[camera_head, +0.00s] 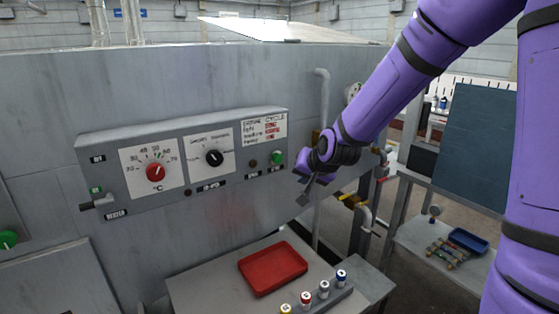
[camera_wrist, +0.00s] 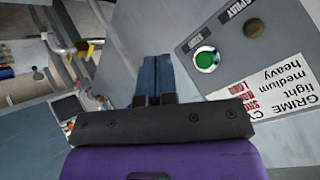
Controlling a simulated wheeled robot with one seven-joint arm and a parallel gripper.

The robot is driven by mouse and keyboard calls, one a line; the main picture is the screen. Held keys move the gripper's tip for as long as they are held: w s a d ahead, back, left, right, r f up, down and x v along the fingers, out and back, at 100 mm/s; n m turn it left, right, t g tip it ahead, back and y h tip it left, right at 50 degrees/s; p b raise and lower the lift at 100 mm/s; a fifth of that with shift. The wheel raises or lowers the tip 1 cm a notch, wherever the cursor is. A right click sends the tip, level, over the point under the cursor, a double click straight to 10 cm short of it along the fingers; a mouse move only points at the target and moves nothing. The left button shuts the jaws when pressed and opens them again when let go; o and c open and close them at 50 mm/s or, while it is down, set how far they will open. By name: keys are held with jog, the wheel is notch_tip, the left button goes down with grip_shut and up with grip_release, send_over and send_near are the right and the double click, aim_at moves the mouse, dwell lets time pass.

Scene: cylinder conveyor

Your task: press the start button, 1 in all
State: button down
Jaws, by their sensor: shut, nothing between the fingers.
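The start button is likely the green round button (camera_head: 277,157) at the right end of the grey control panel (camera_head: 120,132), below the grime cycle label. It also shows in the wrist view as a green button with a pale ring (camera_wrist: 206,59). My gripper (camera_head: 304,200) is shut and empty. In the head view it is right of and below the green button, pointing down-left. In the wrist view its closed fingers (camera_wrist: 153,62) lie left of the button, apart from it in the picture.
The panel carries a red dial (camera_head: 155,172), a black dial (camera_head: 214,157) and a dark brown button (camera_head: 253,163). A red tray (camera_head: 273,268) and several small coloured-top cylinders (camera_head: 324,289) are on the bench below. A vertical pipe (camera_head: 321,110) and valves (camera_head: 353,201) stand near my gripper.

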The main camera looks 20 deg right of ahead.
jog(key=w+a, duration=0.2)
jog(key=w, duration=0.6)
jog(key=shift+a, duration=0.35)
jog(key=shift+w+a, duration=0.1)
jog(key=shift+w, duration=0.15)
dwell(1.8)
jog(key=shift+w, duration=0.25)
jog(key=shift+w+a, duration=0.2)
jog(key=shift+w, duration=0.25)
dwell(0.8)
jog(key=shift+s, duration=0.1)
jog(key=shift+s+d, duration=0.3)
jog(key=shift+s, duration=0.45)
jog(key=s, duration=0.1)
jog(key=s+d, duration=0.1)
jog(key=s, duration=0.2)
jog(key=shift+s+d, duration=0.25)
jog(key=shift+s, duration=0.15)
